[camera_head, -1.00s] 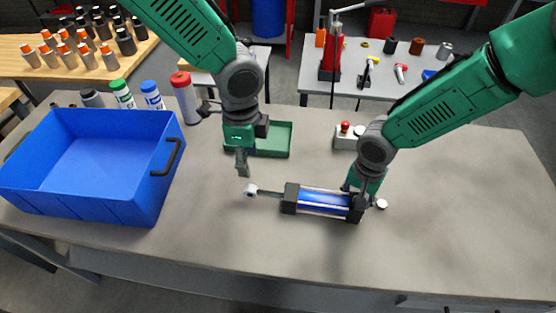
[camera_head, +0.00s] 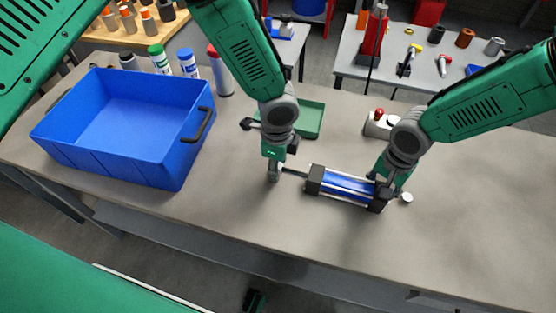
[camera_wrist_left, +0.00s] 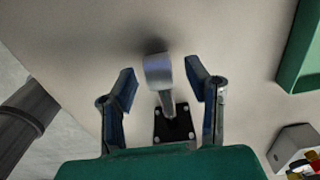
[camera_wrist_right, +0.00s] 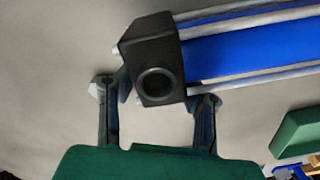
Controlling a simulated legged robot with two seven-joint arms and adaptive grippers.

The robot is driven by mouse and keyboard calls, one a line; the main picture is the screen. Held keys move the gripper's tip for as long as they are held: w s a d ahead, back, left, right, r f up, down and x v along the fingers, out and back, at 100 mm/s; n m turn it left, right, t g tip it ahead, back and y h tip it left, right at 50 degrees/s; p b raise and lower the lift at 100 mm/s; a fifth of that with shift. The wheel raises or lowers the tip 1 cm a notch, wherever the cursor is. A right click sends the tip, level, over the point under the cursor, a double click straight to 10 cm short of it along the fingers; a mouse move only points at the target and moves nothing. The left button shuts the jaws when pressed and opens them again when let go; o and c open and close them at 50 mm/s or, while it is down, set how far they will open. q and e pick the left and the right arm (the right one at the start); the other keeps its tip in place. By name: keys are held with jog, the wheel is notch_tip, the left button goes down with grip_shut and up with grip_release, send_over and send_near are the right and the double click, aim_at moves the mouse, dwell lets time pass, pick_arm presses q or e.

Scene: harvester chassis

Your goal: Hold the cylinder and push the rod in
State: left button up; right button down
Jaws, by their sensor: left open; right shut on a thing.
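The cylinder (camera_head: 346,185), a blue barrel with black end blocks and silver tie bars, lies on the grey workbench (camera_head: 300,235). Its rod (camera_head: 293,173) sticks out to the left. My right gripper (camera_head: 384,190) is shut on the black end block (camera_wrist_right: 152,50) at the right end, which also shows in the right wrist view. My left gripper (camera_head: 275,172) is low at the rod's free end and open. In the left wrist view the silver rod end (camera_wrist_left: 158,70) lies between its spread fingers, with a gap on each side. In the head view the gripper mostly hides the rod end.
A blue bin (camera_head: 120,165) stands on the left of the bench. A green tray (camera_head: 311,120) lies behind my left gripper. A box with a red button (camera_head: 380,122) stands behind the cylinder. The bench front is clear.

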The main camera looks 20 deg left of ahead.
aim_at(302, 173)
jog(key=shift+w, duration=0.1)
pick_arm(q)
grip_shut()
jog(key=shift+d, duration=0.2)
pick_arm(e)
jog(key=shift+r, duration=0.1)
pick_arm(q)
jog(key=shift+d, duration=0.6)
pick_arm(e)
jog(key=shift+a, duration=0.1)
pick_arm(q)
jog(key=shift+d, duration=2.45)
dwell(1.1)
jog(key=shift+c, duration=0.2)
grip_release()
jog(key=shift+o, duration=0.3)
